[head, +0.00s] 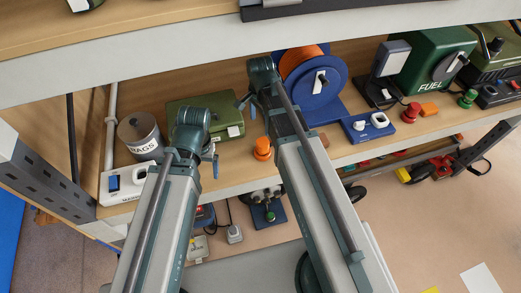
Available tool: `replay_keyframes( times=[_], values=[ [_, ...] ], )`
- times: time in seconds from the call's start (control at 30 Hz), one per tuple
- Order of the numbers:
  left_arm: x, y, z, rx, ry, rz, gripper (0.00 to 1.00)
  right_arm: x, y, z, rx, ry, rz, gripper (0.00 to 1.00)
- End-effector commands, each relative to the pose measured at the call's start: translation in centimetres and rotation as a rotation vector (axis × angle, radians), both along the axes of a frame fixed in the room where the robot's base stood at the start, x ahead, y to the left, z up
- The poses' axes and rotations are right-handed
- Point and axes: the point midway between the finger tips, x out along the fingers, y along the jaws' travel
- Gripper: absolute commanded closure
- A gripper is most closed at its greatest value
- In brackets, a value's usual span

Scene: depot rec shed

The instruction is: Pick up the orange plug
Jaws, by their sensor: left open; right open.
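An orange plug-like piece (262,148), with a round stepped body, stands upright near the front edge of the middle shelf (236,180). It is between my two arms. My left gripper (212,153) is to its left, over the shelf front, apart from it; its fingers are small and partly hidden by my wrist. My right gripper (244,103) is above and slightly left of the piece in the picture, its fingers open and empty.
A green box (206,116), a grey RAGS tin (140,136) and a white switch box (128,181) stand left. A blue reel (313,85), a blue panel (367,127) and a green FUEL can (436,60) stand right. An upper shelf edge (150,52) overhangs.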

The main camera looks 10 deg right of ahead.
Motion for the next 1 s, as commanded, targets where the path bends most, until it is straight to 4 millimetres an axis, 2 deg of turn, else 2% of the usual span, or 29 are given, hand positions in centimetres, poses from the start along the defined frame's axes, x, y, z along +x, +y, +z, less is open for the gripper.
replay_keyframes(
  times=[0.17, 0.67, 1.0],
  values=[
    [0.0, 0.0, -1.4, 0.000, 0.000, 0.001, 0.12, 0.0, 0.0, -1.4, 0.000, 0.000, 0.000, 0.07],
    [0.1, 0.0, -8.2, 0.000, -0.002, 0.000, 0.12, 0.0, -0.1, -8.2, 0.000, 0.000, 0.000, 0.07],
    [0.1, 0.0, -8.8, 0.001, -0.002, -0.003, 0.12, 0.0, -0.1, -8.8, 0.000, 0.000, 0.000, 0.07]
  ],
)
